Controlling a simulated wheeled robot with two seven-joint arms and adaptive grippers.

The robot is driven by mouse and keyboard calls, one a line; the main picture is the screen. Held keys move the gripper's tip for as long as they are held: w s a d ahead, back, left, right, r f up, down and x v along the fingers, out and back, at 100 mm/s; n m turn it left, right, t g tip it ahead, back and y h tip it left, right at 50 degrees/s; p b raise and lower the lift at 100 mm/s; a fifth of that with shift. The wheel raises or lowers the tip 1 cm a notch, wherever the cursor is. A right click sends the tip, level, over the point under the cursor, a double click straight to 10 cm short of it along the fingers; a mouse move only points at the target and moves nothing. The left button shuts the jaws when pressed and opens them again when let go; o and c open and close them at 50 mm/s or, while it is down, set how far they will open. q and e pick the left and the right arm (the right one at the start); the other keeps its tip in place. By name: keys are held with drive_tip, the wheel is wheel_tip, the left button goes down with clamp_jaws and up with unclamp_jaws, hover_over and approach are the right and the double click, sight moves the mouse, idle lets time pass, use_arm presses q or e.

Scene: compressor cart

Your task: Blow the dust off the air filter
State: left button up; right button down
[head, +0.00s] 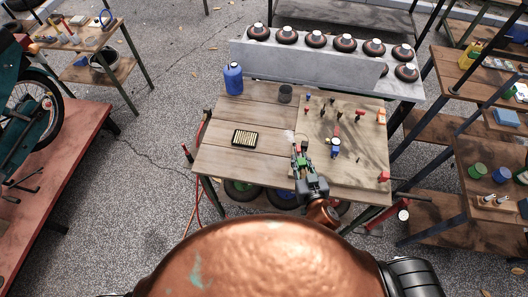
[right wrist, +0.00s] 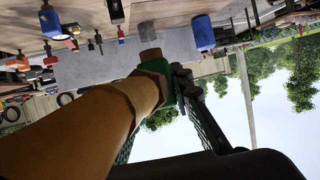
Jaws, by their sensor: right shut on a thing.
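The air filter (head: 244,138) is a small dark-framed rectangle with pale yellow pleats. It lies flat on the left half of the wooden cart top (head: 215,165); dust on it is too small to tell. My right gripper (head: 301,162) is over the front middle of the cart top, right of the filter and apart from it. My left gripper is not in view.
A blue bottle (head: 233,79) and a dark cup (head: 285,94) stand at the back of the cart top. A blue tool (head: 335,147) and several small tools lie on the right. A red hose (head: 197,190) hangs at the left side. Shelves (head: 470,145) stand at right.

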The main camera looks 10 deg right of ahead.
use_arm(q)
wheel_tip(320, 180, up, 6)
drive_tip(key=p, duration=0.6)
use_arm(e)
drive_tip(key=w+a+f+n+y, duration=0.1)
drive_tip(key=w+a+f, duration=0.25)
drive_tip(key=a, duration=0.35)
drive_tip(key=w+a+f+n+y, duration=0.1)
drive_tip(key=w+a+f+y, duration=0.15)
drive_tip(key=w+a, duration=0.4)
use_arm(q)
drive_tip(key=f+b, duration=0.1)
drive_tip(key=b, duration=0.1)
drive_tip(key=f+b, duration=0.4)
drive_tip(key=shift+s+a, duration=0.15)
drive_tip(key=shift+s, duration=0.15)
use_arm(e)
wheel_tip(320, 180, down, 6)
drive_tip(key=a, duration=0.1)
drive_tip(key=shift+s+a+h, duration=0.25)
drive_tip(key=shift+s+h, duration=0.1)
drive_tip(key=shift+h, duration=0.1)
drive_tip(key=shift+r, duration=0.15)
